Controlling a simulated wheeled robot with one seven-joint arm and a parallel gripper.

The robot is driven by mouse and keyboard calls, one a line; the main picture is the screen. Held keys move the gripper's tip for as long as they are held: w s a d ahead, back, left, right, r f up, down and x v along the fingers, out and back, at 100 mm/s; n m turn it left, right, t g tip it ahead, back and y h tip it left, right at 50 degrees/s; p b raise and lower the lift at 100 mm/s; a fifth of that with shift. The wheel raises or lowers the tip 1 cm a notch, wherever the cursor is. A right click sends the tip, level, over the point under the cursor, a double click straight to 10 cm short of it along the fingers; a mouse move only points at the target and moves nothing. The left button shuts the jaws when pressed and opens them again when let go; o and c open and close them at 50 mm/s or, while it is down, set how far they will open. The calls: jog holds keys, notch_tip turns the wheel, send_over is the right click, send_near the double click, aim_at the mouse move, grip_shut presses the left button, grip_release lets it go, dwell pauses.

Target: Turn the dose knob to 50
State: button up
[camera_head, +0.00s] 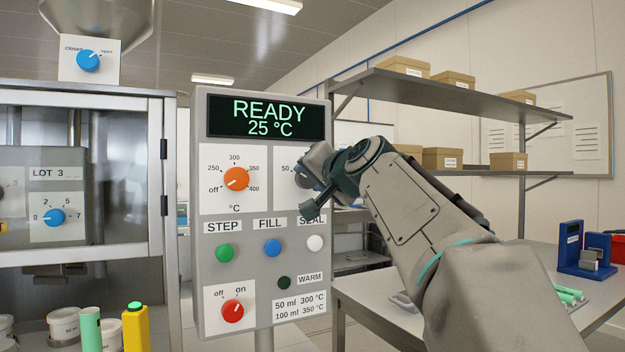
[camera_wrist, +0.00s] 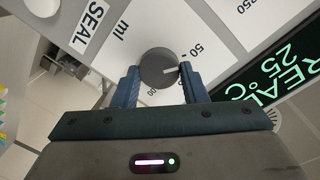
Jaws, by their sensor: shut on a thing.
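The dose knob (camera_wrist: 158,66) is a round grey knob on a white plate marked ml. My gripper (camera_wrist: 160,80) is shut on it, one blue finger at each side.
The panel display (camera_head: 265,118) reads READY 25 °C. The orange temperature knob (camera_head: 236,178) is left of the dose knob. Green STEP (camera_head: 225,252), blue FILL (camera_head: 272,247) and white SEAL (camera_head: 315,243) buttons sit below. A red on/off knob (camera_head: 232,310) is at the bottom.

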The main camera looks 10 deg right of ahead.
jog(key=o, duration=1)
jog(key=v, duration=1.3)
jog(key=shift+s+d+f, duration=0.1)
jog(key=shift+s+d, duration=0.1)
jog(key=shift+s, duration=0.2)
